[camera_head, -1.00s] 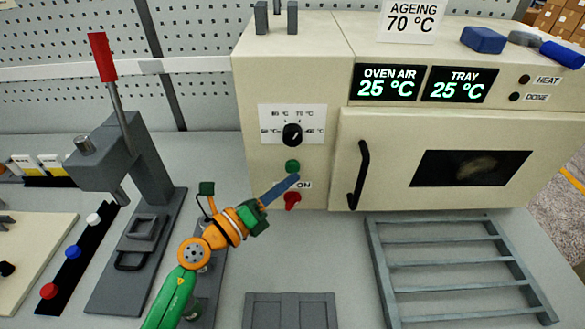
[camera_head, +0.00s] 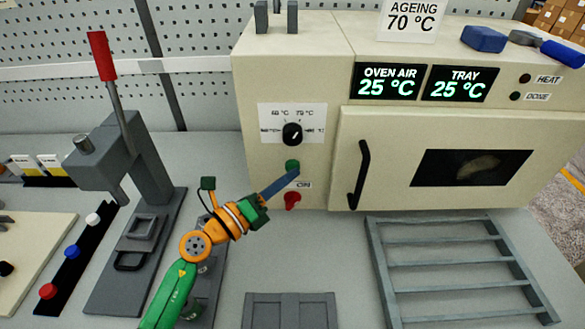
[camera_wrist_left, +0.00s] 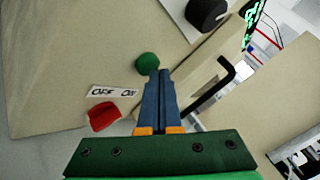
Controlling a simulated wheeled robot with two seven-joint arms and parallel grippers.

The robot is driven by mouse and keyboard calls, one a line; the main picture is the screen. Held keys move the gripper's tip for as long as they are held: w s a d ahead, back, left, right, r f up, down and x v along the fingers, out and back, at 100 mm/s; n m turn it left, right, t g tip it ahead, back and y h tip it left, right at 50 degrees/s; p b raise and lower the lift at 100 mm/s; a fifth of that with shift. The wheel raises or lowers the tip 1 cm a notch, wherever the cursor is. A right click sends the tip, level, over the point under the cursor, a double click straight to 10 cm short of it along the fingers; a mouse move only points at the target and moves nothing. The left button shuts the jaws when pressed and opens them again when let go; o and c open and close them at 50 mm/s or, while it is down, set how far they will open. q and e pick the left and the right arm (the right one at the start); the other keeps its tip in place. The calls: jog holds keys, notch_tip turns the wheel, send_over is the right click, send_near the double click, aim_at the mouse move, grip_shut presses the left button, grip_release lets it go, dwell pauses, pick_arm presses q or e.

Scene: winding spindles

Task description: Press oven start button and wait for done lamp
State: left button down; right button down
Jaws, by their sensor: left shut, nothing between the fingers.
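The beige oven (camera_head: 440,205) stands at the back right with its door shut. The green start button (camera_head: 292,166) is on its left panel, above the red switch (camera_head: 292,200) and below the black dial (camera_head: 292,134). My left gripper (camera_head: 296,171) is shut and empty, its blue fingertips at the lower edge of the button. In the left wrist view the fingertips (camera_wrist_left: 158,74) lie just below the green button (camera_wrist_left: 148,64); I cannot tell whether they touch it. The done lamp (camera_head: 515,96) looks dark, as does the heat lamp (camera_head: 524,79). Both displays read 25 °C.
A grey rack (camera_head: 450,283) lies on the bench before the oven. A grey press with a red handle (camera_head: 102,57) stands at the left. The black door handle (camera_head: 359,175) juts out right of the button.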

pick_arm(q)
jog(key=shift+w, duration=0.3)
jog(key=shift+r, duration=0.1)
dwell(0.4)
jog(key=shift+s+p, duration=0.4)
jog(key=shift+s, duration=0.45)
jog(key=s+p, duration=0.1)
jog(key=s, duration=0.4)
jog(key=shift+p, duration=0.4)
